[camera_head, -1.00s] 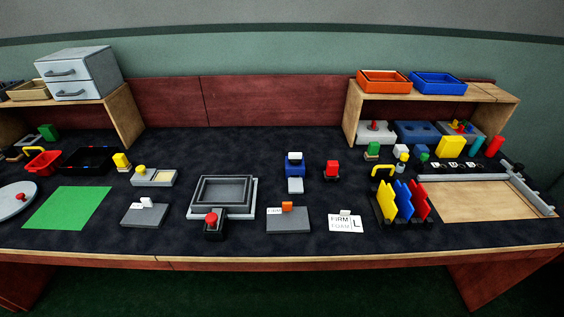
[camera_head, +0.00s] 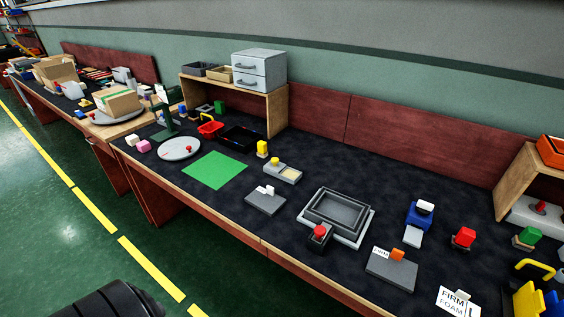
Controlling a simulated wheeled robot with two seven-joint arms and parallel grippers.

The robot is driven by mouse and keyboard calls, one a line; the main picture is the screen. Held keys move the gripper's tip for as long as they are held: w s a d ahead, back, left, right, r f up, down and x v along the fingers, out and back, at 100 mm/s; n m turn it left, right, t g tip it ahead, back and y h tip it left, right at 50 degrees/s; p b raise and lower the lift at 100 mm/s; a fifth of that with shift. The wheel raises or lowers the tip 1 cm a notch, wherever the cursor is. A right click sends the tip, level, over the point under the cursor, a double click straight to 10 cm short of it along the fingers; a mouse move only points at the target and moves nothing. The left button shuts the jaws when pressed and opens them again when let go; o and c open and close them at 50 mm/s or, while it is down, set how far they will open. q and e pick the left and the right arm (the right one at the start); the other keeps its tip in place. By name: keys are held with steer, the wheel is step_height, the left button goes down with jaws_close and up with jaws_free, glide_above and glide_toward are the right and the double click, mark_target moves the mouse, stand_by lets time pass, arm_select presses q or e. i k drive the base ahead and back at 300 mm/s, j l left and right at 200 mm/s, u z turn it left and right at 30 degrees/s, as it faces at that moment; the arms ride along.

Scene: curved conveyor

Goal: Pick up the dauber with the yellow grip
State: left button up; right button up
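A small yellow round knob (camera_head: 276,161) stands at the far left end of a grey tray (camera_head: 289,179) with a pale yellow pad, near the middle of the dark worktop. It looks like the dauber with the yellow grip, but it is small and its lower part is unclear. A yellow block (camera_head: 262,148) on a dark base stands just behind and left of it, apart from the tray. Neither of my grippers shows in the head view.
A green mat (camera_head: 214,170) lies left of the tray. A grey block with a white handle (camera_head: 265,201) lies in front. A grey double-rimmed tray (camera_head: 337,209) and a red-topped device (camera_head: 319,236) stand to the right. A wooden shelf with grey drawers (camera_head: 258,70) stands behind.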

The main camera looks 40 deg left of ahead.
mark_target(262, 146)
steer(key=u, duration=1.3)
